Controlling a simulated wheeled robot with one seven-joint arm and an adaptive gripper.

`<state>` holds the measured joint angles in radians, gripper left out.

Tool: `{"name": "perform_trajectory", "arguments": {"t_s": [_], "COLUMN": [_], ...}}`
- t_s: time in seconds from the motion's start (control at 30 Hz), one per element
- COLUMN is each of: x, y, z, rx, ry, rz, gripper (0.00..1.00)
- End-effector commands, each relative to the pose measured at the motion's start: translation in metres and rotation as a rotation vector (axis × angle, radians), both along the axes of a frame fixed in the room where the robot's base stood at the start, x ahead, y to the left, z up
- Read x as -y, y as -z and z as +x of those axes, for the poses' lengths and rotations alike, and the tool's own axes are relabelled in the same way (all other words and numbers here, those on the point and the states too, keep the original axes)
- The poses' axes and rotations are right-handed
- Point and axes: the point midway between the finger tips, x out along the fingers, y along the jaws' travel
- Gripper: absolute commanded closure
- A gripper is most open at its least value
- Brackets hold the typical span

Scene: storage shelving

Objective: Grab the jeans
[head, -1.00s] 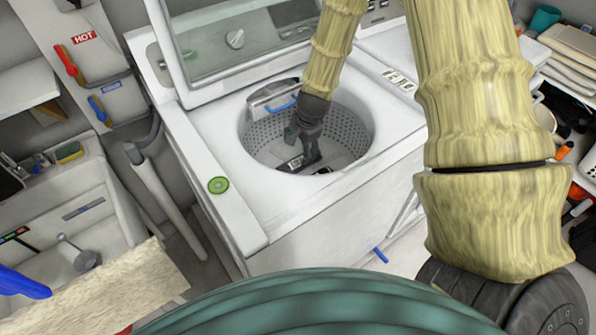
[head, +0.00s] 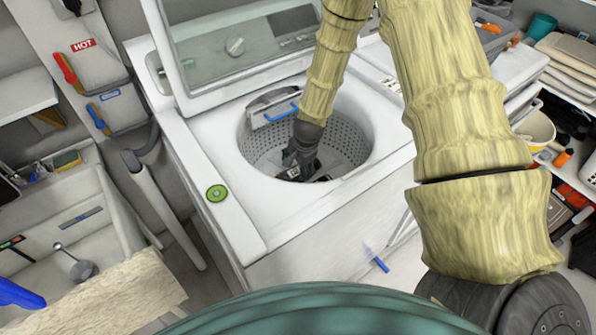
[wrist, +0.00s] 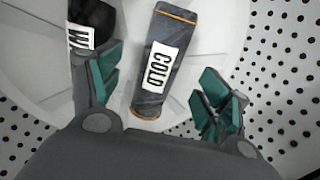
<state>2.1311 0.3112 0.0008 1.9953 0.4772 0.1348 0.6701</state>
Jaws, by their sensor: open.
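The jeans (wrist: 151,93) appear to be the dark grey folded cloth with orange edges and a white COLD label, lying on the drum floor in the wrist view. My gripper (wrist: 160,88) is open, with its green-padded fingers apart on either side of the cloth; the left finger is near its left side and the right finger stands off to its right. In the head view, my gripper (head: 300,168) is down inside the washer drum and hides most of what lies under it. I cannot tell whether the fingers touch the cloth.
A black item (wrist: 92,18) with a white label starting with W lies beside the left finger. The perforated drum wall (head: 352,142) surrounds my gripper. The washer lid (head: 235,65) stands open behind it. A green disc (head: 217,193) lies on the washer's left rim.

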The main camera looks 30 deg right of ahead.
Motion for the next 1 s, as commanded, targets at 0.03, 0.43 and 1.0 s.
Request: {"name": "perform_trajectory", "arguments": {"t_s": [0.03, 0.43, 1.0], "x": [0.000, 0.002, 0.002], "y": [0.002, 0.036, 0.048], "z": [0.001, 0.013, 0.017], "rx": [-0.001, -0.002, 0.000], "ry": [0.000, 0.000, 0.000], "rz": [0.000, 0.001, 0.000], "gripper": [0.23, 0.23, 0.38]}}
